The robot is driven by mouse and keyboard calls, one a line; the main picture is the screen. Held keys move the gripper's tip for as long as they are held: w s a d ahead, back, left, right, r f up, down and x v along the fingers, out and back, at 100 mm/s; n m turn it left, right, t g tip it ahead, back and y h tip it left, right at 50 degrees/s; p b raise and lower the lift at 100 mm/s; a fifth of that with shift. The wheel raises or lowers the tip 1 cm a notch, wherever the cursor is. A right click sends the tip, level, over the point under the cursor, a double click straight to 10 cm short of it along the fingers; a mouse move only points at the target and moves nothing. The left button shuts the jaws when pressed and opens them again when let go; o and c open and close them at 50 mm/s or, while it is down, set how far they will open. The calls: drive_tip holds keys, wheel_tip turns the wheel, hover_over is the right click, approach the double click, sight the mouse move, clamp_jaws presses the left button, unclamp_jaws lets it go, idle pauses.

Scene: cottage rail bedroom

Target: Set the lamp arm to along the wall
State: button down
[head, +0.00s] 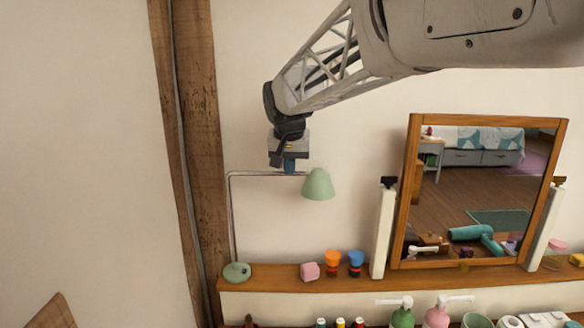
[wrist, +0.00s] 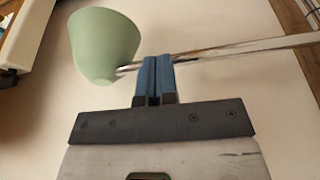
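The lamp has a round green base (head: 237,271) on the wooden shelf, a thin upright pole and a green shade (head: 318,185). Its thin metal lamp arm (head: 255,173) runs level from the pole's top rightward to the shade. In the wrist view the shade (wrist: 103,45) is at upper left and the lamp arm (wrist: 245,47) runs off to the right. My gripper (head: 290,168) points down at the lamp arm, close to the shade. Its blue fingers (wrist: 156,62) are together, with only a thin dark line between them. They cover part of the lamp arm; contact is unclear.
A wood-framed mirror (head: 480,195) on white posts stands right of the lamp. A pink block (head: 310,271) and orange and blue cups (head: 356,261) sit on the shelf (head: 290,283). A wooden post (head: 200,130) stands at left. Bottles and jars line the front.

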drive_tip(key=shift+f, duration=0.3)
drive_tip(key=s+r, duration=0.7)
drive_tip(key=r, duration=0.4)
idle(0.4)
drive_tip(key=shift+s+a+f+m, duration=0.1)
drive_tip(key=shift+s+a+m, duration=0.1)
drive_tip(key=shift+s, duration=0.65)
drive_tip(key=shift+s+a+m, duration=0.1)
drive_tip(key=shift+s+m, duration=0.1)
drive_tip(key=shift+s, duration=0.6)
drive_tip(key=shift+f, duration=0.1)
